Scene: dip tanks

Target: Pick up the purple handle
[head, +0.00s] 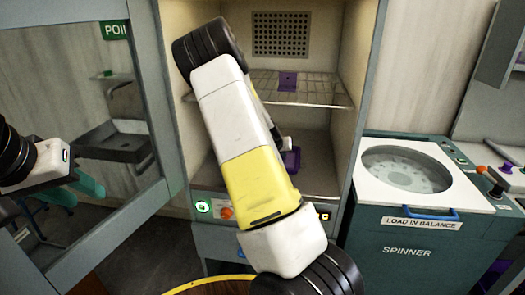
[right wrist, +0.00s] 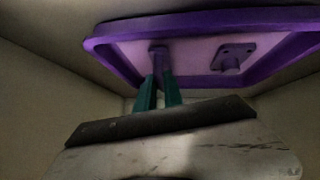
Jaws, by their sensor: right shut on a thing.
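A purple-rimmed tray-like thing with a lilac face (right wrist: 190,50) fills the top of the right wrist view. Two purple fittings stick out of that face; the left one, the purple handle (right wrist: 157,56), is at the tips of my right gripper's (right wrist: 160,78) green fingers. The fingers are shut on it, and its grip area is partly hidden. In the head view, a purple piece (head: 291,160) shows inside the open cabinet, beside my right arm, which hides the right gripper. My left gripper (head: 86,184) is at the left; its finger gap is unclear.
The cabinet has a wire shelf (head: 320,90) with a purple piece (head: 287,81) on it, above the arm's reach. Its open glazed door (head: 160,110) stands at the left, near my left gripper. A spinner (head: 408,225) with a round tub stands close at the right.

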